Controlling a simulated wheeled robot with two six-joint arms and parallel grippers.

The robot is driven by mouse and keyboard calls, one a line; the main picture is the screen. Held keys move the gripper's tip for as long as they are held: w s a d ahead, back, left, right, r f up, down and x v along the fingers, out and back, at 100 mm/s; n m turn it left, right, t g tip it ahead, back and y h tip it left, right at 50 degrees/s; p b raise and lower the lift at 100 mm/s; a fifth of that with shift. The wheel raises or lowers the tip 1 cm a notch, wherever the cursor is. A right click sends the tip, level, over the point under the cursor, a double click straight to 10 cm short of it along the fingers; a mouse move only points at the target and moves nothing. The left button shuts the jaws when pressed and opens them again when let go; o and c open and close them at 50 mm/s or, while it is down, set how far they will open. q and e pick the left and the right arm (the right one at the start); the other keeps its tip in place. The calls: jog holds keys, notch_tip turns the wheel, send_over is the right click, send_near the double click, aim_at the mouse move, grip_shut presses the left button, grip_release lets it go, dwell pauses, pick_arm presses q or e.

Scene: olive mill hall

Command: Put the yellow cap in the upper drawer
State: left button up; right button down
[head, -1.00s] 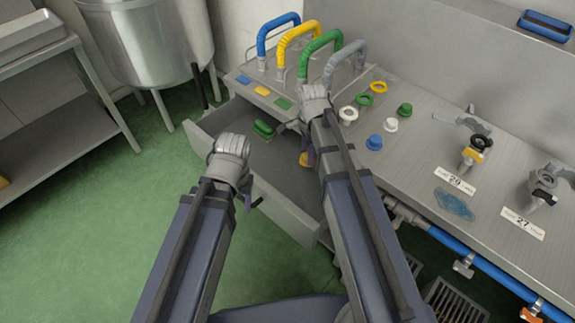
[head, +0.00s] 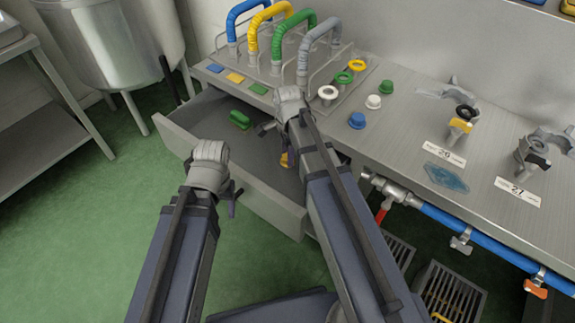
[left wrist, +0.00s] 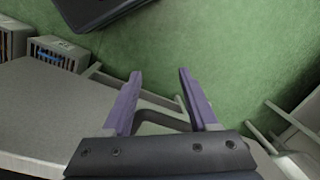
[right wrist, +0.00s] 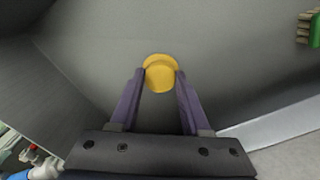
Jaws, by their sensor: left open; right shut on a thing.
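The yellow cap (right wrist: 160,72) is between the fingertips of my right gripper (right wrist: 160,85), which is shut on it. In the head view the cap (head: 284,160) is partly hidden by that gripper and arm, above or at the drawer floor; I cannot tell whether it touches. The grey drawer (head: 245,192) under the counter is pulled open. My left gripper (head: 233,193) is open at the outside of the drawer front. In the left wrist view a bent grey bar, apparently the drawer handle (left wrist: 160,118), shows between its parted fingers (left wrist: 156,95).
A green brush (head: 240,119) lies in the drawer. The counter (head: 400,135) above carries coloured hoop handles, rings, knobs and valves. A blue pipe (head: 455,228) runs below its front edge. A steel tank (head: 110,45) and a side table (head: 55,110) stand at the left.

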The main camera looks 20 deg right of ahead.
notch_tip(320, 180, down, 4)
jog(key=b, duration=0.3)
jog(key=shift+r+b, duration=0.2)
jog(key=shift+b, duration=0.15)
jog(key=shift+f, duration=0.2)
jog(key=shift+c, duration=1.8)
grip_release()
jog(key=shift+r, duration=0.2)
notch_tip(320, 180, up, 12)
jog(key=p, duration=1.2)
